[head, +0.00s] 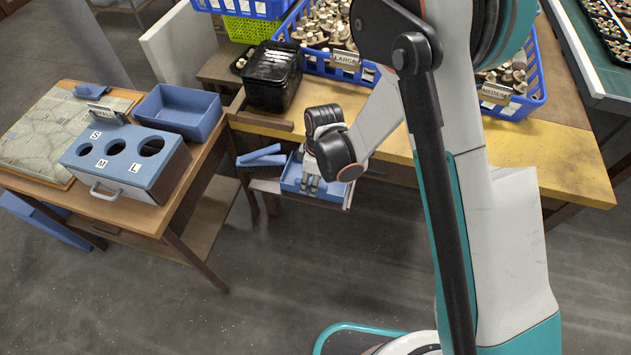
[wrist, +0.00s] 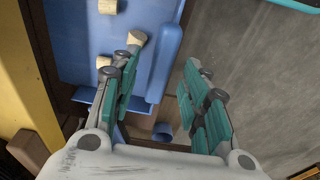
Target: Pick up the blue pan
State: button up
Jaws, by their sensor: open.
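A shallow blue pan (head: 291,178) sits at the front edge of the yellow-topped workbench, on a small pull-out shelf below the top. In the wrist view the blue pan (wrist: 85,65) holds a few pale mushroom pieces. My gripper (head: 312,184) points down over it and hides part of it in the head view. In the wrist view my gripper (wrist: 166,68) is open, with its teal fingers apart on either side of a blue raised edge. I cannot tell whether the fingers touch it.
A blue brush-like piece (head: 262,156) lies left of the pan. A wooden side table carries a blue sizing box (head: 122,160) and an empty blue bin (head: 180,108). Black trays (head: 272,75) and a blue mushroom crate (head: 345,62) stand behind. The floor in front is clear.

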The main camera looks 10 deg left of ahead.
notch_tip(320, 180, down, 3)
jog(key=shift+a+r+b, duration=0.1)
jog(key=shift+b, duration=0.3)
grip_shut()
jog(key=shift+r, duration=0.2)
